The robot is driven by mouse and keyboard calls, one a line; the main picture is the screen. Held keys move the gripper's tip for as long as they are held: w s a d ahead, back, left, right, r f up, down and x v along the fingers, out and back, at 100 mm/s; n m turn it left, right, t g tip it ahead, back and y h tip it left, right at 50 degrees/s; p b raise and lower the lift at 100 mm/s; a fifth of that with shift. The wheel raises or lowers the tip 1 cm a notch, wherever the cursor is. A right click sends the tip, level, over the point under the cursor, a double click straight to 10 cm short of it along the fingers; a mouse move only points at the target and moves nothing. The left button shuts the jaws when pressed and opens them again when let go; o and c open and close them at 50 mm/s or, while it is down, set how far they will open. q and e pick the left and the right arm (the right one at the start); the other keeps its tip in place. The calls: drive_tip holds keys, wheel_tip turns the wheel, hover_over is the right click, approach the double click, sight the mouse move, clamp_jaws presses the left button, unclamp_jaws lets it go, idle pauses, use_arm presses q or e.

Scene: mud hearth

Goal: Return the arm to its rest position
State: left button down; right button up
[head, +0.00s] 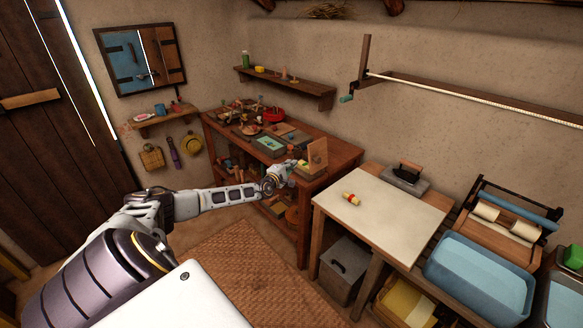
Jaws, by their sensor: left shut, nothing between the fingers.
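My left arm reaches from the lower left across the middle of the head view. My left gripper (287,169) is at its far end, shut and empty, close to the front edge of the wooden workbench (337,158). An upright wooden board (317,156) stands on the bench just to the right of the gripper. I cannot tell whether the fingers touch anything there. My right gripper is not in view.
A pale-topped table (385,222) stands right of the bench, with a small red and yellow object (351,199) on it. Blue basins (480,277) are at the lower right. A woven mat (240,265) covers open floor below the arm.

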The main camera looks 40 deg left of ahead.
use_arm(q)
drive_tip(key=shift+f+n, duration=0.1)
drive_tip(key=shift+n, duration=0.3)
idle(0.5)
